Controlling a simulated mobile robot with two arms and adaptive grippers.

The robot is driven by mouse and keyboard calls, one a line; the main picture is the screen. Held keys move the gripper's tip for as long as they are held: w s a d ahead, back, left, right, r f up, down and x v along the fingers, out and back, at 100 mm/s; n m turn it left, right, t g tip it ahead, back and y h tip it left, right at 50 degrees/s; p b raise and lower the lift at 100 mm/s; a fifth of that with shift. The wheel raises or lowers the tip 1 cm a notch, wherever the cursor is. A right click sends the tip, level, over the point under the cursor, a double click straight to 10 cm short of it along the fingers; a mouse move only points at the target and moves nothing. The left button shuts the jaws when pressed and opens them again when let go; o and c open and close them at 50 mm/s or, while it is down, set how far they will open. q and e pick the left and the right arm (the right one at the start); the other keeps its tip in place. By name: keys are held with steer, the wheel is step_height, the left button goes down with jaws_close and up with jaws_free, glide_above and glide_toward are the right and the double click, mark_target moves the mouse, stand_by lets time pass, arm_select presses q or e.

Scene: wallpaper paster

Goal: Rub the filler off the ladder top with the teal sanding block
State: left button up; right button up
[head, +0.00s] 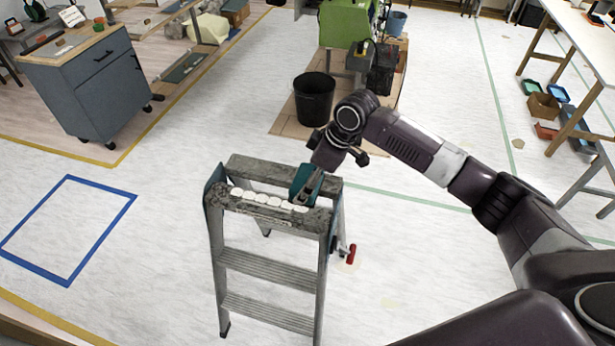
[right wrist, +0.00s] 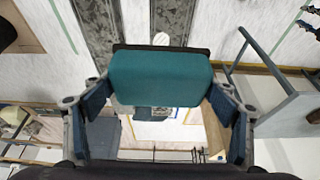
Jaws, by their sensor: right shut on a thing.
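The grey stepladder (head: 272,260) stands open on the floor in the head view, its worn top (head: 225,200) facing up. A row of several white filler patches (head: 262,199) runs along the front of that top. My right gripper (head: 313,176) is shut on the teal sanding block (head: 302,186), at the right end of the row. The block also shows between the fingers in the right wrist view (right wrist: 160,80), with one white filler patch (right wrist: 160,39) just beyond its edge. Whether the block touches the top is unclear, and it hides what lies under it. My left gripper is not in view.
A red-handled thing (head: 351,254) sticks out at the ladder's right side. A black bucket (head: 314,98) stands behind on cardboard. A grey-blue cabinet (head: 95,90) is at the upper left, and a blue taped square (head: 68,230) marks bare floor left of the ladder.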

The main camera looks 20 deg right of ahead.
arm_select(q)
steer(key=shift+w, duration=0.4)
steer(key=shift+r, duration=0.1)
arm_select(e)
steer(key=shift+p, duration=0.5)
arm_select(q)
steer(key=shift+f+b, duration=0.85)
steer(key=shift+b, duration=0.45)
arm_select(e)
steer(key=shift+f, duration=3.3)
